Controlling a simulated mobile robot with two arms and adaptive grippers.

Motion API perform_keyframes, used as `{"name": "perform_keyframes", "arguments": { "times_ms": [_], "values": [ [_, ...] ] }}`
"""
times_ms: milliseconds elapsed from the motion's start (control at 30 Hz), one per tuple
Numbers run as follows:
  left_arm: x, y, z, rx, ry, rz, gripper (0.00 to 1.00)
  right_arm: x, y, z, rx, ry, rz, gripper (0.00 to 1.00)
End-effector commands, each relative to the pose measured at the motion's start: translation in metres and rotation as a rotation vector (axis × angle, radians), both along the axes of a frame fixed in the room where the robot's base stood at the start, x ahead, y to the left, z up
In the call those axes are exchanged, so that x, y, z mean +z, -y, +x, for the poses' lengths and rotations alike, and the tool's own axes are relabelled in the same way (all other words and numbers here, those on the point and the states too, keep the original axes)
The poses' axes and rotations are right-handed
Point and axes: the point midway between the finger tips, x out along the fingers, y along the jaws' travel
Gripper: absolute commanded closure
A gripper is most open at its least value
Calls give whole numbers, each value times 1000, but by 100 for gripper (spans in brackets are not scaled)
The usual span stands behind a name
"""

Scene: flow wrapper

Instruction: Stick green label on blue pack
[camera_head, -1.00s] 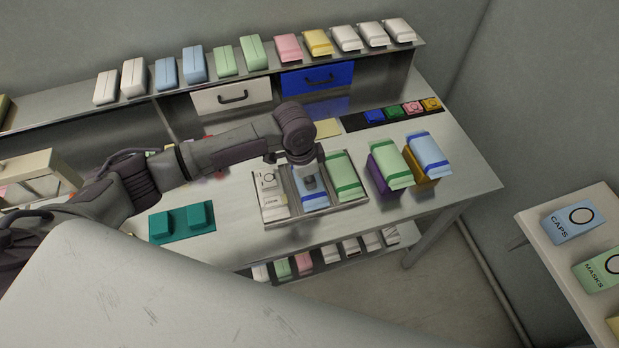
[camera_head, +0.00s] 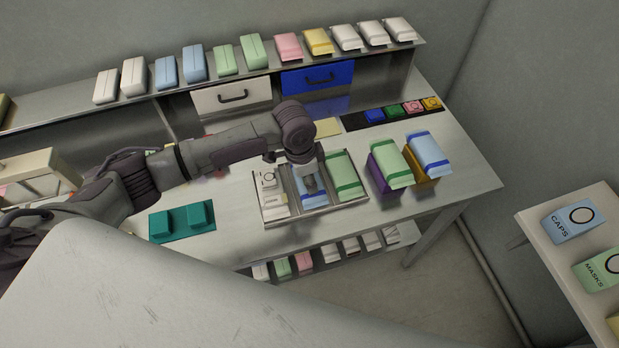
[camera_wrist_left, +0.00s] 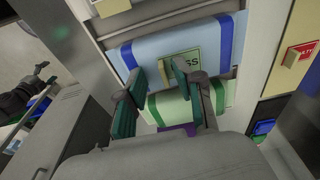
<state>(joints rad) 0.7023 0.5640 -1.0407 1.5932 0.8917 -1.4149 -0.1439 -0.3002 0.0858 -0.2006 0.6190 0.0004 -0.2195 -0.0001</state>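The blue pack (camera_wrist_left: 195,38) has darker blue stripes and lies in the middle of a three-slot tray (camera_head: 277,222); in the head view the blue pack (camera_head: 314,201) is partly hidden by my gripper. A pale green label (camera_wrist_left: 206,57) with dark lettering shows flat over the blue pack, between its stripes. My left gripper (camera_head: 311,186) points down over the blue pack. In the wrist view its teal fingers (camera_wrist_left: 160,78) stand apart, with a tan piece (camera_wrist_left: 164,74) in the gap. The fingers hide part of the label. My right gripper is not in view.
A white pack (camera_head: 271,205) and a green pack (camera_head: 343,173) fill the neighbouring slots. Purple and yellow boxes topped with a green pack (camera_head: 394,165) and a blue pack (camera_head: 429,153) stand to the right. Teal blocks (camera_head: 180,219) lie left. A shelf of packs (camera_head: 254,53) runs behind.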

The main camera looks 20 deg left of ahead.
Motion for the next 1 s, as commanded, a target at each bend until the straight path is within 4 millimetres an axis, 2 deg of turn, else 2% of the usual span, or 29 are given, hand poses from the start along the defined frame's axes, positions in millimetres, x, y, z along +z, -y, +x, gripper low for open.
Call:
{"name": "perform_keyframes", "arguments": {
  "times_ms": [167, 400, 600, 767, 1000],
  "values": [
    [27, -3, -1, -1, 6, -2, 65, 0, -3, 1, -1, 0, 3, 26],
    [79, -9, -5, 0, 8, -2, 65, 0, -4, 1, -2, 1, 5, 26],
    [108, -13, -8, -1, 5, -2, 65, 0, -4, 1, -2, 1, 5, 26],
    [116, -14, -9, 0, 3, -1, 65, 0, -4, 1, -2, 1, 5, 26],
    [117, -14, -9, 0, 3, -1, 65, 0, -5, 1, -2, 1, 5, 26]
  ]
}}
